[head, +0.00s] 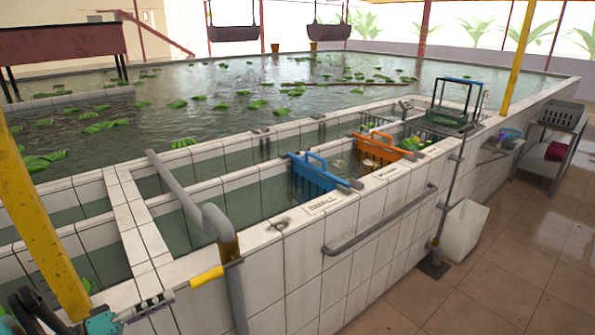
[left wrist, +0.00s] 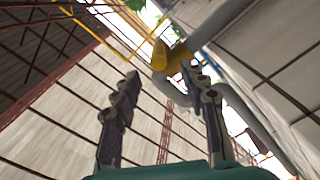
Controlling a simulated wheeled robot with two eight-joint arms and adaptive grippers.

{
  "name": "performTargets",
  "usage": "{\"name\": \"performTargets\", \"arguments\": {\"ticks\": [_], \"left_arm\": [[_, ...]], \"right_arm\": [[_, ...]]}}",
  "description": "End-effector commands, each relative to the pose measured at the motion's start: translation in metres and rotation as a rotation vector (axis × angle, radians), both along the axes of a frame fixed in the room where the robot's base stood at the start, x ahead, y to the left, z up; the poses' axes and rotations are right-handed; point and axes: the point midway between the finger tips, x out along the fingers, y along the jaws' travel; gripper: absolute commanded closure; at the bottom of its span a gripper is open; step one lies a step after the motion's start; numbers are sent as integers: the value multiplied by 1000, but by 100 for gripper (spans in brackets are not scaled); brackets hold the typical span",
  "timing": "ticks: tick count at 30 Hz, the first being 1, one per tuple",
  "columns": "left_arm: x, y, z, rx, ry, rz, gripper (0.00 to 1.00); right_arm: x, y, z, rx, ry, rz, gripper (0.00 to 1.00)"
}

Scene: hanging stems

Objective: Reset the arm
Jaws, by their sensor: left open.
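My left gripper (head: 160,299) is at the bottom left of the head view, with a teal body and grey fingers, beside the tiled wall top. In the left wrist view its two fingers (left wrist: 163,82) stand wide apart with nothing between them. A yellow valve handle (head: 207,276) on a grey pipe is just to the right of the fingertips in the head view. In the left wrist view the handle (left wrist: 160,55) shows past the fingertips, apart from them as far as I can tell. My right gripper is not in view.
A bent grey pipe (head: 213,222) rises by the valve. A yellow post (head: 40,220) stands close at left. Blue (head: 315,177) and orange (head: 378,150) baskets sit in the tiled trough. A white bin (head: 463,230) stands on the floor at right, where the tiles are open.

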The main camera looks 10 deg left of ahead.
Motion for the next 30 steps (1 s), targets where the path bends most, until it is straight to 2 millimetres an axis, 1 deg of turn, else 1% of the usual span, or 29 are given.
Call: {"name": "performTargets", "arguments": {"ticks": [2,5,7,8,9,10,12,14,15,18,21,24,27,30], "left_arm": [[8,-13,0,7,39,-11,57],[23,-43,-3,35,146,-28,57],[34,-72,-8,73,250,-39,57],[37,-87,-12,96,300,-43,57],[40,-107,-17,134,365,-46,57],[40,-122,-21,168,413,-47,57],[36,-153,-32,256,512,-43,57],[28,-175,-40,343,581,-32,57],[20,-187,-46,404,618,-24,57],[-1,-212,-57,571,676,7,57],[-23,-226,-64,745,684,43,57],[-41,-231,-65,903,646,81,57],[-52,-233,-63,1023,587,112,57],[-58,-234,-61,1100,535,133,57]], "right_arm": [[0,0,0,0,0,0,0],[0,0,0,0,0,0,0],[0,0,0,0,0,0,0],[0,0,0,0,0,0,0],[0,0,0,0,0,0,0],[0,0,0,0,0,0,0],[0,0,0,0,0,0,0],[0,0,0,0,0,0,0],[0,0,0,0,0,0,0],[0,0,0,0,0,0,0],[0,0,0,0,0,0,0],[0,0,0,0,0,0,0],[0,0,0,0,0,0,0],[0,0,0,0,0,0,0]]}}
